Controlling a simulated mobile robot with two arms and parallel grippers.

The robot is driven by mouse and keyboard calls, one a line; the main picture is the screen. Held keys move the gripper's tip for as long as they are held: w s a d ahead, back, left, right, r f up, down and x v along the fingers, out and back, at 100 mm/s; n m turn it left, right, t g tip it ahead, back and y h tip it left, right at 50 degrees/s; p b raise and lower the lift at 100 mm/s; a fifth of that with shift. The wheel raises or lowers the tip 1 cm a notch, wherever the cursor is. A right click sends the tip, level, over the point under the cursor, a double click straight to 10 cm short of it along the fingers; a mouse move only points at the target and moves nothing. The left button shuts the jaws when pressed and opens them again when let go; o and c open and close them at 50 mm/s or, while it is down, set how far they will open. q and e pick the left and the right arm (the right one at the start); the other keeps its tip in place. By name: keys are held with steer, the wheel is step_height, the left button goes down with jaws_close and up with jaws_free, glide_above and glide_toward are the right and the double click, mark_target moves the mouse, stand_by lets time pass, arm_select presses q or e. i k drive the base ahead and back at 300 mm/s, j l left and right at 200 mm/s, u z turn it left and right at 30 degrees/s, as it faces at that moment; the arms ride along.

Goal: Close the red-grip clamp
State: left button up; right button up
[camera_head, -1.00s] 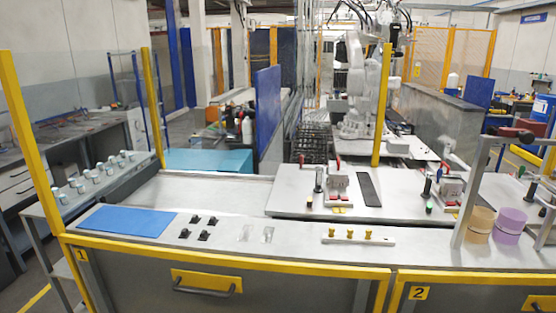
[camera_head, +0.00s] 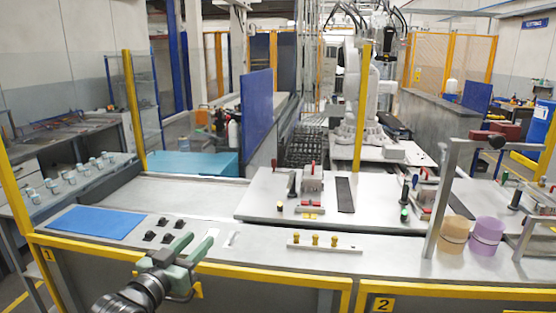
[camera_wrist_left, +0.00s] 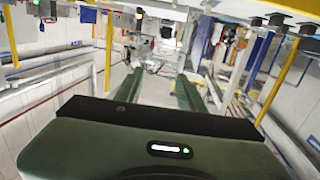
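Small clamps with red grips stand on the grey fixture plate (camera_head: 375,222). One upright red grip (camera_head: 313,166) is at the back of the left white block. A black-handled clamp (camera_head: 292,183) stands beside that block. The clamps are too small to tell which positions they are in. My left gripper (camera_head: 197,243) is green, open and empty, above the front ledge and well left of the clamps. Its spread fingers also show in the left wrist view (camera_wrist_left: 160,88). My right gripper is not in view.
A blue mat (camera_head: 95,222), several black parts (camera_head: 160,233) and a holder with yellow pegs (camera_head: 325,243) lie along the front ledge. A yellow post (camera_head: 362,110) rises behind the plate. A grey frame (camera_head: 442,200) and two cups (camera_head: 486,236) stand at the right.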

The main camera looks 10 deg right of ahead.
mark_target(292, 174)
steer(key=i+l, duration=1.2)
